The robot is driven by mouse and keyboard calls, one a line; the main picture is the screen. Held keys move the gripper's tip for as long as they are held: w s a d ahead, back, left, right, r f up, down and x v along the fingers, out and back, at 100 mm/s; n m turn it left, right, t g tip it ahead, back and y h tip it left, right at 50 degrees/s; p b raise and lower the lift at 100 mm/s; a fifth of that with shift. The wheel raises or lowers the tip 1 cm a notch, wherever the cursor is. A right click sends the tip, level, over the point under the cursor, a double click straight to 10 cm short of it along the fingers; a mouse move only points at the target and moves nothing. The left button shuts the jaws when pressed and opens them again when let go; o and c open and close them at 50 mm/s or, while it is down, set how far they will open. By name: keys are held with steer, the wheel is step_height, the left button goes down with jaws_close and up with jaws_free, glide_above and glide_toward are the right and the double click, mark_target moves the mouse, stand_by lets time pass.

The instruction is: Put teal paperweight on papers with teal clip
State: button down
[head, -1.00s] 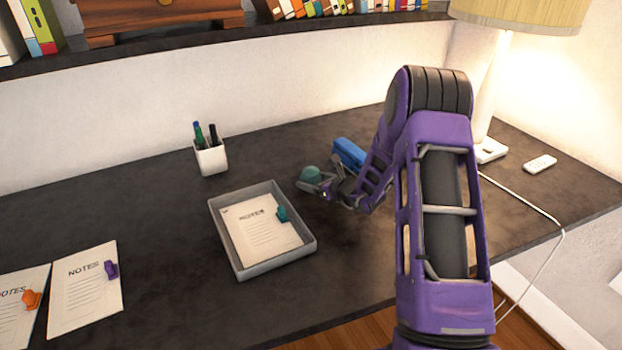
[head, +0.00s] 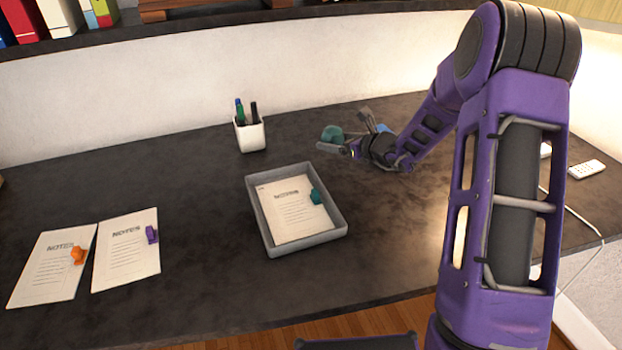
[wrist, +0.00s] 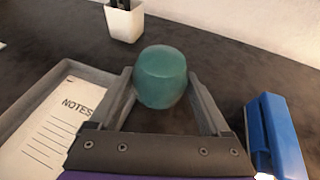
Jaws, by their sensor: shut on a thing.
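The teal paperweight (wrist: 161,77) is a small rounded block between my gripper's two fingers in the wrist view. It also shows in the head view (head: 332,133). My gripper (wrist: 161,88) is shut on it, to the right of and behind the tray in the head view (head: 335,142). The papers with the teal clip (head: 290,212) lie in a grey tray (head: 262,226). The teal clip (head: 316,196) is at their right edge. Part of the papers (wrist: 62,120) shows at the left of the wrist view; the clip is out of sight there.
A white pen cup (head: 251,135) stands behind the tray. A blue object (wrist: 275,135) is right of my gripper. Papers with an orange clip (head: 52,265) and papers with a purple clip (head: 126,250) lie at the left. The desk between them and the tray is clear.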

steer(key=s+a+r+n+g+y, duration=0.1)
steer(key=s+a+n+g+y, duration=0.5)
steer(key=s+a, duration=0.65)
steer(key=n+h, duration=0.1)
glide_above(286, 210)
steer(key=shift+g, duration=0.4)
step_height(286, 210, down, 5)
steer(key=shift+a+f, duration=0.1)
steer(key=shift+f, duration=0.1)
steer(key=shift+w+f+b, duration=0.1)
steer(key=shift+f+b, duration=0.35)
steer(key=shift+f, duration=1.8)
steer(key=shift+f, duration=0.1)
steer(key=shift+f, duration=0.15)
jaws_free()
